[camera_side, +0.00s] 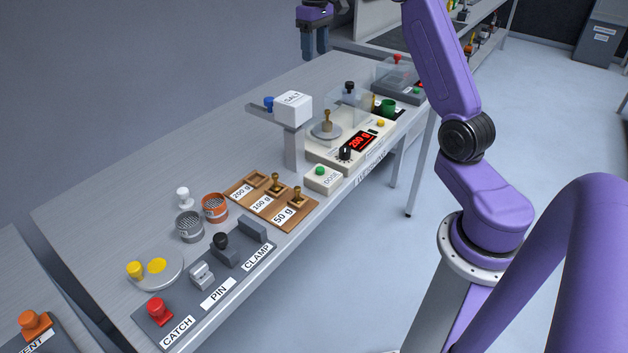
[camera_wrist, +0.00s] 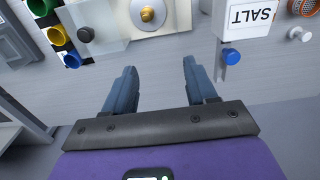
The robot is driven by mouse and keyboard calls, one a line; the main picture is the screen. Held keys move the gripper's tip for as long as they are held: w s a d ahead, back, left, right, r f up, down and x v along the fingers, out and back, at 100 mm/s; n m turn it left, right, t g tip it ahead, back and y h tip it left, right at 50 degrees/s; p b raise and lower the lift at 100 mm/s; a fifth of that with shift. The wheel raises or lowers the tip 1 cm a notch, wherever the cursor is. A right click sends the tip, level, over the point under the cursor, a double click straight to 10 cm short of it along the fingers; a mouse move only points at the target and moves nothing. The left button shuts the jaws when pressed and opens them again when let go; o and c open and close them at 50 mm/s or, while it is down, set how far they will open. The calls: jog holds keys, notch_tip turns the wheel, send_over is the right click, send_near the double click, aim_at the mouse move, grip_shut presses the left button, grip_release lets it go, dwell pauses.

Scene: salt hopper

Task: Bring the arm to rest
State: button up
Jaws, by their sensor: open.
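My gripper (camera_side: 316,50) is at the top of the side view, raised above the back part of the bench. In the wrist view its two fingers (camera_wrist: 160,68) are spread apart with nothing between them. The purple arm reaches up and back from its base at the right. The white salt hopper (camera_side: 292,108) with a blue knob (camera_side: 268,103) stands on its grey stand; it also shows in the wrist view (camera_wrist: 250,18). The scale (camera_side: 330,150) reads 200 g, and a brass weight (camera_side: 326,120) stands on its pan.
A wooden weight tray (camera_side: 245,196) holds brass weights at 100 g and 50 g; its 200 g place looks empty. Sieves (camera_side: 214,207), a dose button box (camera_side: 323,178) and a catch, pin and clamp panel (camera_side: 205,292) lie nearer. A clear shield (camera_side: 345,100) stands by the scale. The back left of the bench (camera_side: 130,150) is clear.

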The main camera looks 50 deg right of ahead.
jog(key=s+a+n, duration=0.1)
jog(key=a, duration=0.3)
jog(key=s+a+n, duration=0.1)
jog(key=a, duration=0.4)
jog(key=s+a, duration=0.1)
jog(key=a, duration=0.4)
jog(key=shift+s+n, duration=0.25)
jog(key=shift+n, duration=0.15)
jog(key=s+a+f+n, duration=0.1)
jog(key=s+a+n, duration=0.2)
jog(key=s+a, duration=0.85)
jog(key=s+a+f+n, duration=0.1)
jog(key=s+f+n, duration=0.2)
jog(key=s, duration=0.8)
jog(key=s+a+f+n, duration=0.1)
jog(key=s+f+n, duration=0.2)
jog(key=s, duration=0.8)
jog(key=shift+s+f+n, duration=0.25)
jog(key=shift+f+n, duration=0.05)
jog(key=shift+f, duration=0.25)
